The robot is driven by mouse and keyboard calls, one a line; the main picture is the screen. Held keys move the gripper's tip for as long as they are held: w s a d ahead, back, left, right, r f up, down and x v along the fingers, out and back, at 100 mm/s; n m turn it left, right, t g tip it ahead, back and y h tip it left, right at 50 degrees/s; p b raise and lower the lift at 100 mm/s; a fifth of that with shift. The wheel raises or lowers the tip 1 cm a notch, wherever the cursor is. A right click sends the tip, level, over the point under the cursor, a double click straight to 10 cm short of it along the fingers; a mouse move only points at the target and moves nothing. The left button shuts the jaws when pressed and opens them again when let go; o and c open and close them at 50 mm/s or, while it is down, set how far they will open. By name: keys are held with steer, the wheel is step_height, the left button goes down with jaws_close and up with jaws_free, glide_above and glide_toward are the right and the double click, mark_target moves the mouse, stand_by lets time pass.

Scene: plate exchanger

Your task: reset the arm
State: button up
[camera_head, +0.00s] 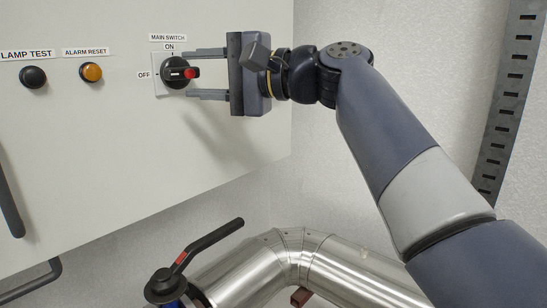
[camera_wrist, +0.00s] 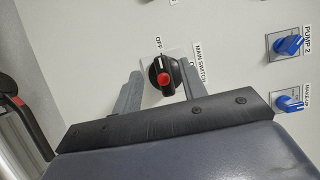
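My gripper (camera_head: 206,73) is at the right of the white panel, in front of the main switch (camera_head: 177,73). Its two fingers are spread apart, one above and one below the switch knob, with nothing held between them. In the wrist view my gripper (camera_wrist: 161,88) shows its fingers on either side of the black knob of the main switch (camera_wrist: 160,76), which has a red centre. In the head view the knob's handle lies roughly horizontal, towards the OFF label. I cannot tell whether a finger touches the knob.
The panel (camera_head: 120,140) carries a black lamp test button (camera_head: 33,77) and an orange alarm reset button (camera_head: 91,72). Blue knobs (camera_wrist: 288,45) show in the wrist view. A black valve lever (camera_head: 212,238) and a silver pipe (camera_head: 335,265) stand below. A slotted metal rail (camera_head: 510,90) is at the right.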

mark_target(174, 74)
steer(key=p+x, duration=0.1)
steer(key=x, duration=0.4)
steer(key=shift+d+m, duration=0.1)
steer(key=shift+m, duration=0.7)
steer(key=m+y, duration=0.1)
steer(key=m, duration=0.1)
steer(key=r+m+t, duration=0.1)
steer(key=m, duration=0.1)
steer(key=shift+d+y, duration=0.15)
steer(key=shift+y, duration=0.25)
steer(key=shift+b, duration=0.3)
